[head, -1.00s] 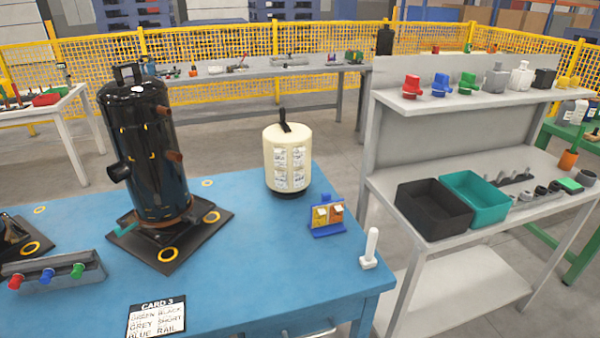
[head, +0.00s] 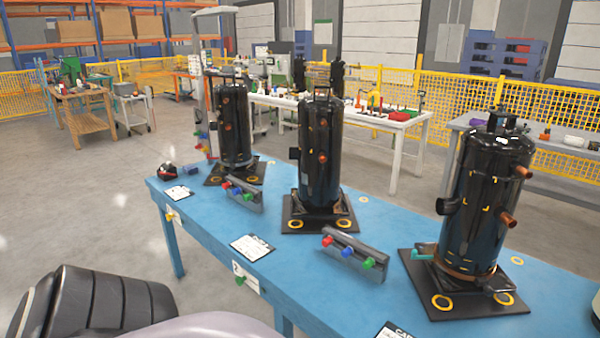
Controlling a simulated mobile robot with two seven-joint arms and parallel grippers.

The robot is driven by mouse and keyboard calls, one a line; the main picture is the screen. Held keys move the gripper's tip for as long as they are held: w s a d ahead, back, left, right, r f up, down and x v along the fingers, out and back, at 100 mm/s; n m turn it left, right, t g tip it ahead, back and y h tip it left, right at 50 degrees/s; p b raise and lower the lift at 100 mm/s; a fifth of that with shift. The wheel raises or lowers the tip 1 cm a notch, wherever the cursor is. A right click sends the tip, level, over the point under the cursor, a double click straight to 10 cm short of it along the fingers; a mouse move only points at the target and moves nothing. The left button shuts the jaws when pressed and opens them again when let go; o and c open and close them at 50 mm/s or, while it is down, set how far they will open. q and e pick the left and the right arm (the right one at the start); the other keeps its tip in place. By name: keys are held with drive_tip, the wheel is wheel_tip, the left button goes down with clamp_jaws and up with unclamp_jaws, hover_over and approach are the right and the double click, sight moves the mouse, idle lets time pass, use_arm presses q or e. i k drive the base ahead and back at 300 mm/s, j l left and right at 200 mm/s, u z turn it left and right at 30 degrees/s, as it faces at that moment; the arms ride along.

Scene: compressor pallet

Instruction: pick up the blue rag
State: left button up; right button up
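I cannot make out a blue rag for certain in the head view. A small dark-blue item (head: 191,169) lies at the far left end of the blue table (head: 300,268), beside a black and red object (head: 167,172). It is too small to tell what it is. Neither of my grippers shows. A black ribbed part and a pale rounded part at the bottom left seem to be my own arm.
Three black compressors (head: 484,205) (head: 320,155) (head: 233,125) stand upright on dark base plates along the blue table. Rails with coloured knobs (head: 355,255) (head: 243,194) and cards (head: 252,247) lie between them. Open floor (head: 80,210) is at the left.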

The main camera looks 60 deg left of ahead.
sight(190, 169)
drive_tip(key=u, duration=2.6)
drive_tip(key=i+j+z, duration=0.15)
drive_tip(key=i+j, duration=0.35)
drive_tip(key=i+j+z, duration=0.15)
drive_tip(key=i+j, duration=0.45)
drive_tip(key=i+j+z, duration=0.15)
drive_tip(key=i+j, duration=0.45)
drive_tip(key=i+j+z, duration=0.15)
drive_tip(key=i+j, duration=0.4)
drive_tip(key=j, duration=0.2)
